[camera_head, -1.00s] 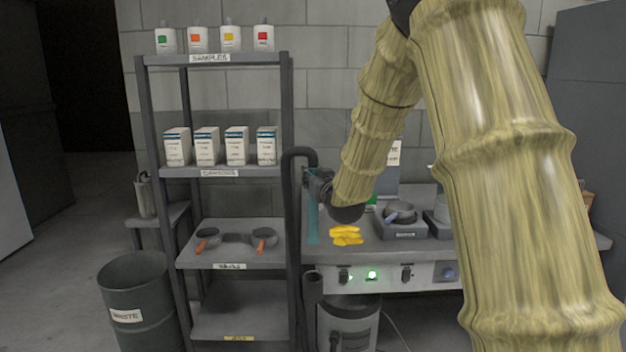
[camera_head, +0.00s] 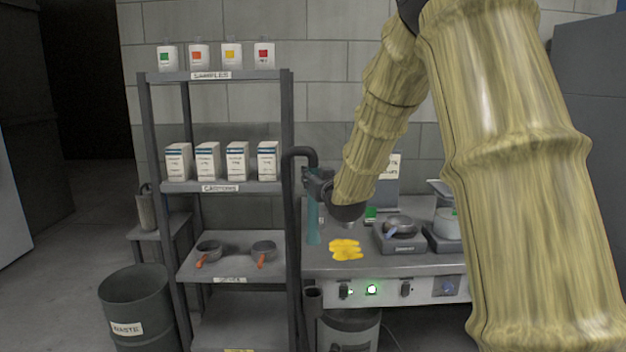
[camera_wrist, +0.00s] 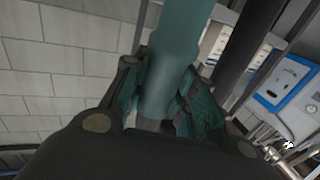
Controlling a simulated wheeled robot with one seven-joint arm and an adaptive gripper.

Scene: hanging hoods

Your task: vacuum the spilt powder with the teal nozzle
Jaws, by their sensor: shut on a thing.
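My gripper (camera_head: 318,186) is shut on the teal nozzle (camera_head: 313,222) and holds it nearly upright at the left end of the bench. In the wrist view the nozzle (camera_wrist: 172,62) stands between the two jaws (camera_wrist: 165,100). A black hose (camera_head: 292,215) loops over from the nozzle's top and hangs down beside the shelf. The yellow spilt powder (camera_head: 345,249) lies on the bench top, to the right of the nozzle's lower end. I cannot tell whether the nozzle's tip touches the bench.
A rack (camera_head: 287,120) with bottles, cartons and two pans stands close on the left. A hotplate (camera_head: 400,240) with a pan is right of the powder. A vacuum canister (camera_head: 348,330) sits under the bench (camera_head: 385,270). A waste bin (camera_head: 135,310) stands at lower left.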

